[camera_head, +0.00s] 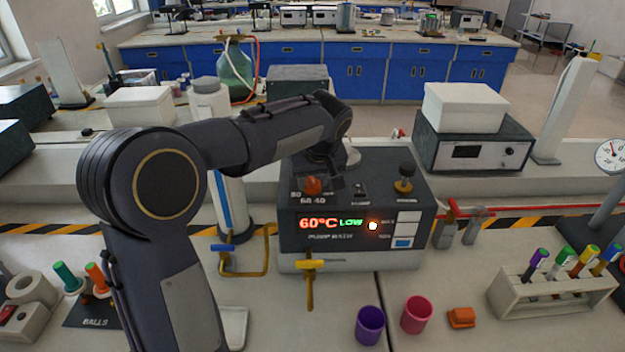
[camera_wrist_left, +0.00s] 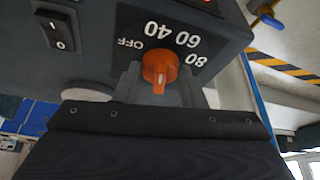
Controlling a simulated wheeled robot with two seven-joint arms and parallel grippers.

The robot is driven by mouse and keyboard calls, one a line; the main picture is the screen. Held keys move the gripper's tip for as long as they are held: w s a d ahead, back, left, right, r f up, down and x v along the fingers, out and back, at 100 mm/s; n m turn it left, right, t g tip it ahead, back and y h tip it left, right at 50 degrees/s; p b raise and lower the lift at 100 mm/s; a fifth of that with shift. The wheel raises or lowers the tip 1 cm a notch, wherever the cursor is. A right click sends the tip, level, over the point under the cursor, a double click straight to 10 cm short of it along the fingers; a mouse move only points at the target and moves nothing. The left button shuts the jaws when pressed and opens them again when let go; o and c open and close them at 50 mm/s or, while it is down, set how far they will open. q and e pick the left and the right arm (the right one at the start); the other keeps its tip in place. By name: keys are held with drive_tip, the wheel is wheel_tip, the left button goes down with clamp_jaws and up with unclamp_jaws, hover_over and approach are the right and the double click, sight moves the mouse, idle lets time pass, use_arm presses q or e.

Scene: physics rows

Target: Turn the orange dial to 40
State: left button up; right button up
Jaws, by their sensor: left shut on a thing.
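The lit display (camera_head: 330,223) reads 60°C LOW. My left gripper (camera_wrist_left: 158,82) is shut on the dial, one finger on each side. In the head view, my arm partly hides the top of the unit. My right gripper is in neither view.

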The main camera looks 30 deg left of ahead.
use_arm(q)
drive_tip(key=shift+w+n, duration=0.1)
drive_tip(key=shift+n, duration=0.7)
drive_tip(key=shift+y, duration=0.3)
drive_tip(key=o, duration=1)
drive_tip(key=shift+g, duration=0.3)
drive_tip(key=shift+d+r, duration=0.1)
drive_tip(key=shift+r, duration=0.05)
drive_tip(key=v, duration=0.7)
drive_tip(key=shift+r, duration=0.3)
